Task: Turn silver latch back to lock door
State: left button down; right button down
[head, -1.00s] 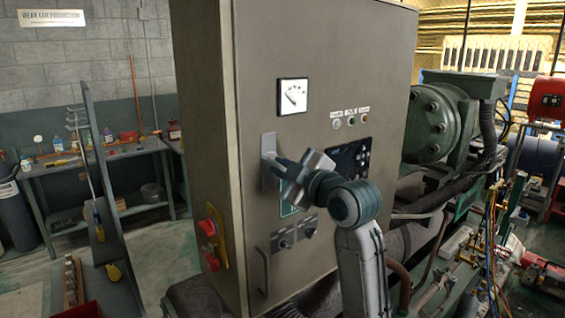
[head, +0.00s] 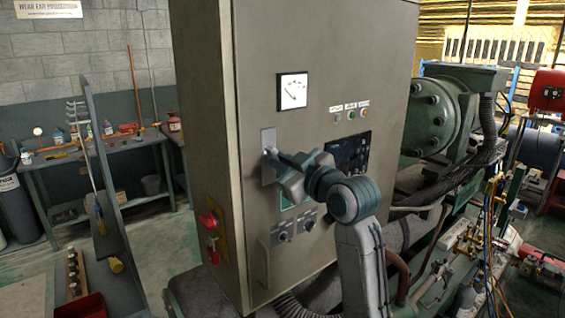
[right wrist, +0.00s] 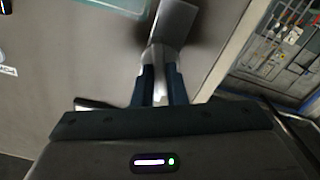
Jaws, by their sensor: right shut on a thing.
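The silver latch (head: 268,155) sits on a pale plate on the front of the beige cabinet door (head: 330,60). My right gripper (head: 278,158) reaches it from the right, and its jaws are shut on the latch. In the right wrist view, the two dark fingers (right wrist: 160,88) close on the silver latch (right wrist: 168,50) in front of the door face. The fingers hide part of the latch in the head view. The door lies flush with the cabinet front, with no gap that I can see. My left gripper is not in view.
A gauge (head: 293,92) is above the latch. A dark display panel (head: 350,152) and knobs (head: 283,232) are near my right arm. A red switch (head: 208,222) is on the cabinet's side. Green machinery (head: 437,118) stands at right, and a workbench (head: 95,150) at left.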

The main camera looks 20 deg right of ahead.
dwell(0.3)
jog(key=m, duration=0.3)
jog(key=c, duration=1.5)
grip_release()
jog(key=shift+m, duration=0.3)
jog(key=shift+c, duration=0.2)
jog(key=v, duration=0.9)
